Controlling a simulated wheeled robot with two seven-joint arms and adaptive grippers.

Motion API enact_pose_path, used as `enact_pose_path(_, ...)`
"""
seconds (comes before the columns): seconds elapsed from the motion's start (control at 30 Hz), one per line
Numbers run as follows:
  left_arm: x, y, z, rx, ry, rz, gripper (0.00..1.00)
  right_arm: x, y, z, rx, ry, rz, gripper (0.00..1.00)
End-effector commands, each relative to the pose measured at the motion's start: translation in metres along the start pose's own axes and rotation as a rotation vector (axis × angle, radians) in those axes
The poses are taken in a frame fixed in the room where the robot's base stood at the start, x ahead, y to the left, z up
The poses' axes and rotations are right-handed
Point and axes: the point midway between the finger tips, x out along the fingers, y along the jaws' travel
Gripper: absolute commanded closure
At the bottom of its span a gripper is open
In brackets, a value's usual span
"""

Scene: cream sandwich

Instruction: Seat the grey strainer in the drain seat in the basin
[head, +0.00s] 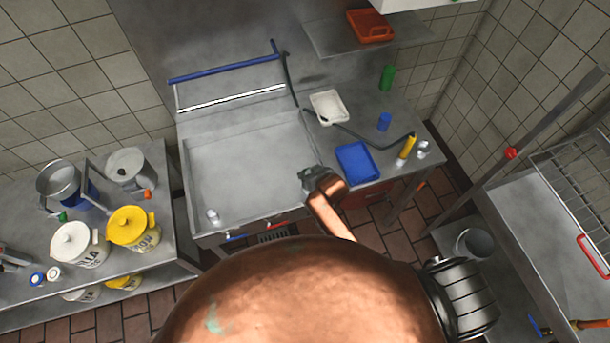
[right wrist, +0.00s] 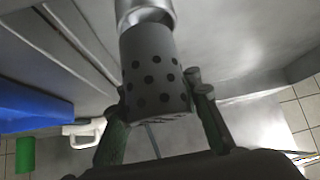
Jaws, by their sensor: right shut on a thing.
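The grey strainer (right wrist: 155,85) is a dark cylinder with rows of round holes and shows in the right wrist view. My right gripper (right wrist: 160,118) is shut on it, with a green finger on each side. A shiny metal cylinder (right wrist: 145,12) meets its far end. In the head view my right gripper (head: 309,177) is over the right edge of the pale grey basin (head: 245,165); I cannot make out the strainer there. A small silvery round thing (head: 213,216) is at the basin's near left corner. I cannot tell the drain seat clearly. My left gripper is not in view.
Right of the basin are a blue tray (head: 357,161), a white tray (head: 329,107), a blue cup (head: 384,121) and a green bottle (head: 387,77). White (head: 77,246) and yellow (head: 132,230) jars stand on the left table. A blue bar (head: 223,68) runs behind the basin.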

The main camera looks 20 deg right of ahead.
Motion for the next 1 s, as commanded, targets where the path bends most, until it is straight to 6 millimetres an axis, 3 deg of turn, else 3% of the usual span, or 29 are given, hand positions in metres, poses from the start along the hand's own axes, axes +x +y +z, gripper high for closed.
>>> enact_pose_path(0.27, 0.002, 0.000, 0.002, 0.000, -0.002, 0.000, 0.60, 0.026, -0.002, 0.003, 0.001, -0.001, 0.000, 1.00)
enact_pose_path(0.43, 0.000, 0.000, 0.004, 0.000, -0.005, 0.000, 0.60, 0.043, -0.002, 0.020, 0.001, -0.003, 0.000, 1.00)
enact_pose_path(0.7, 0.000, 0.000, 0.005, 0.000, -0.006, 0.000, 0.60, 0.048, -0.002, 0.027, 0.002, -0.006, -0.001, 1.00)
enact_pose_path(0.73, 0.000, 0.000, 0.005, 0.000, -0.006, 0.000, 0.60, 0.048, -0.002, 0.028, 0.002, -0.008, -0.001, 0.78)
enact_pose_path(1.0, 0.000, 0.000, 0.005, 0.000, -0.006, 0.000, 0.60, 0.048, -0.002, 0.032, 0.003, -0.015, 0.001, 0.59)
